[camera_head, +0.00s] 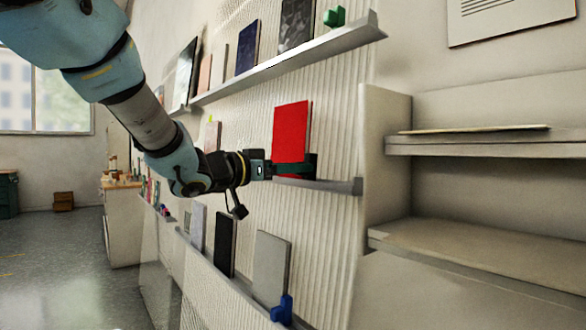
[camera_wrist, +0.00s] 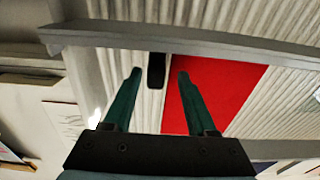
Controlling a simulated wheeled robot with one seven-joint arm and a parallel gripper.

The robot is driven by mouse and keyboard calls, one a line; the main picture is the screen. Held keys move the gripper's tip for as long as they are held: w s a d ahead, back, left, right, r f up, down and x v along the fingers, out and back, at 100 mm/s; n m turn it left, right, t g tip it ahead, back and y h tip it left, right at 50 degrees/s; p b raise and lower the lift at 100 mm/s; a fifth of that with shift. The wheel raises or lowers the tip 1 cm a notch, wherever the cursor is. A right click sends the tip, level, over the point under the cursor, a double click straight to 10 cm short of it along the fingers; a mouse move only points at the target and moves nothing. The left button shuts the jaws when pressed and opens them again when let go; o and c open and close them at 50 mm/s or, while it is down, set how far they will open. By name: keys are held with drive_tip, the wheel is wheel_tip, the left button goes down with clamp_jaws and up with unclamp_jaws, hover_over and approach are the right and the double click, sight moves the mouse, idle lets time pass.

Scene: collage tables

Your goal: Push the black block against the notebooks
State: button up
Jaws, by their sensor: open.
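A red notebook (camera_head: 291,132) stands upright on the middle ledge (camera_head: 335,186) of the ribbed wall. It also shows in the wrist view (camera_wrist: 228,88), partly behind one finger. The small black block (camera_wrist: 156,70) shows in the wrist view at the ledge, beside the red notebook's edge; whether they touch I cannot tell. My gripper (camera_wrist: 159,74) is open, one teal finger on each side of the block in the picture, with visible gaps.
An upper ledge (camera_head: 300,55) holds several notebooks and a green block (camera_head: 334,17). A lower ledge holds a grey notebook (camera_head: 271,268), a black one (camera_head: 225,243) and a blue block (camera_head: 282,309). Beige shelves (camera_head: 480,250) stand at the right.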

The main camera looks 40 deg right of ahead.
drive_tip(key=a+b, duration=0.2)
drive_tip(key=a, duration=0.8)
drive_tip(key=shift+w+a, duration=0.3)
drive_tip(key=shift+a, duration=0.1)
drive_tip(key=w+a+f+n+t+y+p, duration=0.1)
drive_tip(key=w+a+f+n+t+y, duration=0.1)
drive_tip(key=w+a+f+n+t, duration=0.3)
drive_tip(key=w+a+n+t+y, duration=0.1)
drive_tip(key=w+a+t+y, duration=0.15)
drive_tip(key=w, duration=0.45)
drive_tip(key=w+a+f+n+t+y+p, duration=0.1)
drive_tip(key=w+a+f+n+t+y, duration=0.15)
drive_tip(key=a+f, duration=0.35)
drive_tip(key=w+a+f+n+t+y, duration=0.1)
drive_tip(key=w+a+f+n+y, duration=0.25)
drive_tip(key=a, duration=0.45)
drive_tip(key=s+a+f+n+g+y+p, duration=0.1)
drive_tip(key=s+a+f+n+g+y, duration=0.15)
drive_tip(key=a+f, duration=0.35)
drive_tip(key=s+a+f+n+g+y+p, duration=0.15)
drive_tip(key=a+f+y, duration=0.25)
drive_tip(key=a, duration=0.4)
drive_tip(key=s+a+f+g, duration=0.2)
drive_tip(key=s, duration=0.3)
drive_tip(key=s+a+f+n+g, duration=0.1)
drive_tip(key=s+a+f+g, duration=0.1)
drive_tip(key=s, duration=0.4)
drive_tip(key=shift+s+a+f+y, duration=0.25)
drive_tip(key=shift+a+f+y, duration=0.15)
drive_tip(key=shift+a+f, duration=0.15)
